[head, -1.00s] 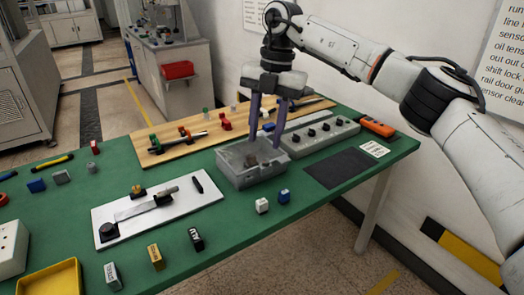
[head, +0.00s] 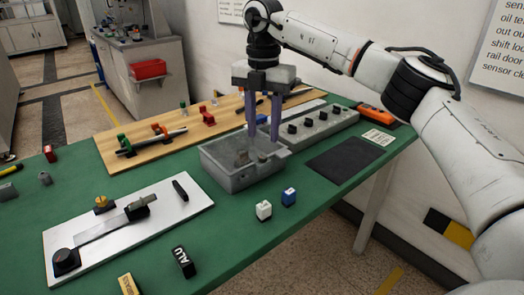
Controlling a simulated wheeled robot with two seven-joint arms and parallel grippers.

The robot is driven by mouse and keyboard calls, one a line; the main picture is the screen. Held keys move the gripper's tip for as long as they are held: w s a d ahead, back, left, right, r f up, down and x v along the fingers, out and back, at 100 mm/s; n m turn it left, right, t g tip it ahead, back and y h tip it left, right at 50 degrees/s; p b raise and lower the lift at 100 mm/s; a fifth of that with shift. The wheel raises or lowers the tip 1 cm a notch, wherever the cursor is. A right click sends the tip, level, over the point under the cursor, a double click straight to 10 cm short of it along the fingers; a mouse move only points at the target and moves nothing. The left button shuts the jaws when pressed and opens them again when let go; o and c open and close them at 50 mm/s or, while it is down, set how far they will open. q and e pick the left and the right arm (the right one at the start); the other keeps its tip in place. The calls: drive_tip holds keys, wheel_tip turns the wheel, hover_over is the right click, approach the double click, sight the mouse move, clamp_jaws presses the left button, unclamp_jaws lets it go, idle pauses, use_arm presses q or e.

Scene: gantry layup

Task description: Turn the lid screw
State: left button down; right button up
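A grey box (head: 229,183) with an open or see-through top stands on the green table, and dark shapes show inside it. My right gripper (head: 264,138) points down at the far right part of the box, its two purple fingers apart with a gap between them. I see nothing held in the gap. I cannot tell whether the fingertips touch the box. No lid screw can be made out clearly; the fingers cover part of the box's far side. My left gripper is not in view.
A grey panel with black knobs (head: 325,118) stands close behind the box. A wooden board (head: 112,146) with clamps and rods lies at the back left. A white plate (head: 168,223) with a lever is at the front left. Small white (head: 264,210) and blue (head: 289,197) blocks stand in front.

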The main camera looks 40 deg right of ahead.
sight(263, 156)
wheel_tip(263, 156, down, 6)
drive_tip(key=shift+f, duration=0.1)
clamp_jaws()
idle(0.4)
